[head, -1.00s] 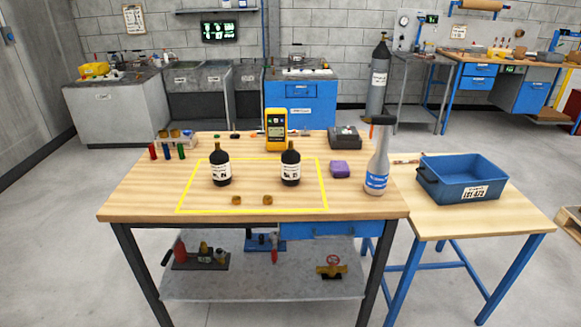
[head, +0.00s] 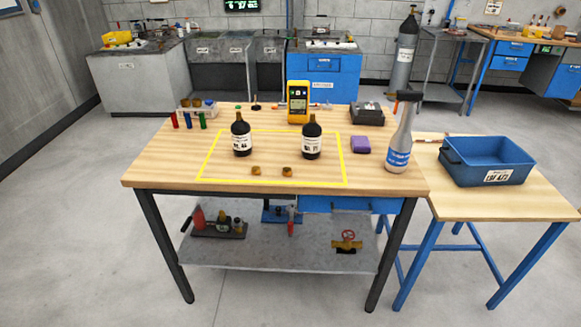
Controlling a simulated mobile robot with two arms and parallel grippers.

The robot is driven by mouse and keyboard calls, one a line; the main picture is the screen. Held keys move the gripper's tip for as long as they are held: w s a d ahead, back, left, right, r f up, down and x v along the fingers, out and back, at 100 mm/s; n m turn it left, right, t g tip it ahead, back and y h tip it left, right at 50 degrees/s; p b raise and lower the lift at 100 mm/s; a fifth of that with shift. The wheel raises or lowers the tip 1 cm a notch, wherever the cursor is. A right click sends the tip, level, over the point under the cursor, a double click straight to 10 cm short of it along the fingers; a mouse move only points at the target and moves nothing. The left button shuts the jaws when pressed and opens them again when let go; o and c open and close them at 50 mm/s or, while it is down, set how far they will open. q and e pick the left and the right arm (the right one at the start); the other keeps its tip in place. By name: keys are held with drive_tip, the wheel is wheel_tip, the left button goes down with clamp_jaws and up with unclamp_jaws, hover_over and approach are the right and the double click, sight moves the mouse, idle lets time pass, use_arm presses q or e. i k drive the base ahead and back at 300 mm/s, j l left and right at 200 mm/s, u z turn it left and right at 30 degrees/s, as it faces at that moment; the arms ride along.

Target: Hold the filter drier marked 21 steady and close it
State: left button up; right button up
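Two dark filter driers with white labels stand upright on the wooden workbench, inside a yellow taped rectangle: a left drier (head: 241,139) and a right drier (head: 312,142). The label numbers are too small to read for certain, so I cannot tell which is marked 21. Two small brass caps, a left cap (head: 256,171) and a right cap (head: 287,172), lie on the bench in front of the driers, apart from them. Neither of my grippers shows in the head view.
A spray bottle (head: 398,146) and a purple block (head: 361,145) stand right of the rectangle. A yellow meter (head: 298,103) stands behind. A blue crate (head: 489,162) sits on the right side table. The bench front (head: 200,181) is clear.

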sight(311, 132)
drive_tip(key=i+j+z, duration=0.2)
drive_tip(key=j+z, duration=0.2)
drive_tip(key=j, duration=0.15)
drive_tip(key=i+j+z, duration=0.15)
drive_tip(key=j+z, duration=0.2)
drive_tip(key=j, duration=0.2)
drive_tip(key=j+z, duration=0.4)
drive_tip(key=j, duration=0.2)
